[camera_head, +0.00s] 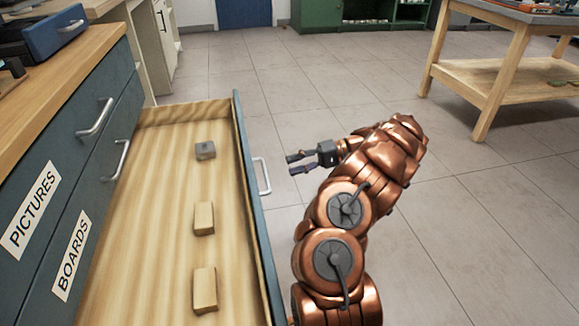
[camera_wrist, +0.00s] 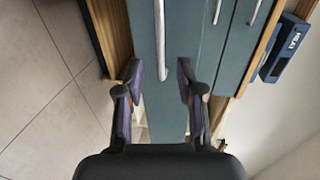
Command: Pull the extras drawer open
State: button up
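A drawer (camera_head: 243,170) below the Pictures and Boards drawers is pulled far out. Its front label is not visible, so I cannot read whether it is the extras drawer. Its silver handle (camera_head: 263,176) is on the outer face; a handle also shows in the wrist view (camera_wrist: 160,42), between and beyond the fingertips. My gripper (camera_head: 291,163) is just right of the handle, apart from it. It is open and empty, with its two fingers spread in the wrist view (camera_wrist: 158,72).
The Pictures drawer (camera_head: 80,120) and Boards drawer (camera_head: 108,185) are closed. A blue box (camera_head: 58,30) sits on the counter. A wooden table (camera_head: 500,75) stands at right; open tiled floor lies between.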

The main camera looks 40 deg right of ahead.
jog(key=v, duration=0.2)
jog(key=shift+s+d+r, duration=0.1)
jog(key=shift+s+d, duration=0.05)
jog(key=shift+d, duration=0.1)
dwell(0.9)
